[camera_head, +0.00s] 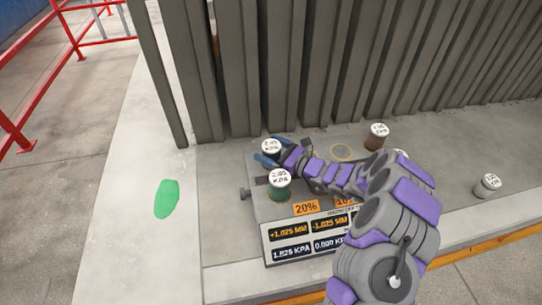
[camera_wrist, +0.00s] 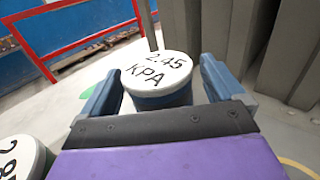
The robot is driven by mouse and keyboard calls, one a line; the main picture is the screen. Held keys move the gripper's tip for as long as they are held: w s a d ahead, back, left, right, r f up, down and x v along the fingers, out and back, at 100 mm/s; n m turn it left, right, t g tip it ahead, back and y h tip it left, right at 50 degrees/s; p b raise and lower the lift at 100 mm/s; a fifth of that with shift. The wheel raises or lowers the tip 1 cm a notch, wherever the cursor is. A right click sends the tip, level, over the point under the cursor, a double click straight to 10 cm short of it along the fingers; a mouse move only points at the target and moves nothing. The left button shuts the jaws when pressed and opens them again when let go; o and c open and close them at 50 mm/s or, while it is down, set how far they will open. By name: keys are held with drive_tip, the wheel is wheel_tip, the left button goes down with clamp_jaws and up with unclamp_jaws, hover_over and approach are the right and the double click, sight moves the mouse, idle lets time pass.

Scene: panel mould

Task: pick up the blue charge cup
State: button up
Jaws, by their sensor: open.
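The blue charge cup (camera_wrist: 160,98) has a white lid marked "2.45 KPA" and a blue body. In the wrist view it stands upright between the two blue fingers of my gripper (camera_wrist: 162,72). The fingers are open, one on each side, with a small gap visible at the right; contact at the left is unclear. In the head view the cup's white lid (camera_head: 271,146) shows at the back left of the grey console, and my gripper (camera_head: 267,153) reaches it from the right. The cup's lower body is hidden there by the gripper.
A brown cup (camera_head: 377,139) and a grey cup (camera_head: 488,186) stand to the right. Tall grey panels (camera_head: 330,70) rise behind. The console (camera_head: 310,236) has a display front.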

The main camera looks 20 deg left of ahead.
drive_tip(key=shift+d, duration=0.15)
drive_tip(key=c, duration=1.3)
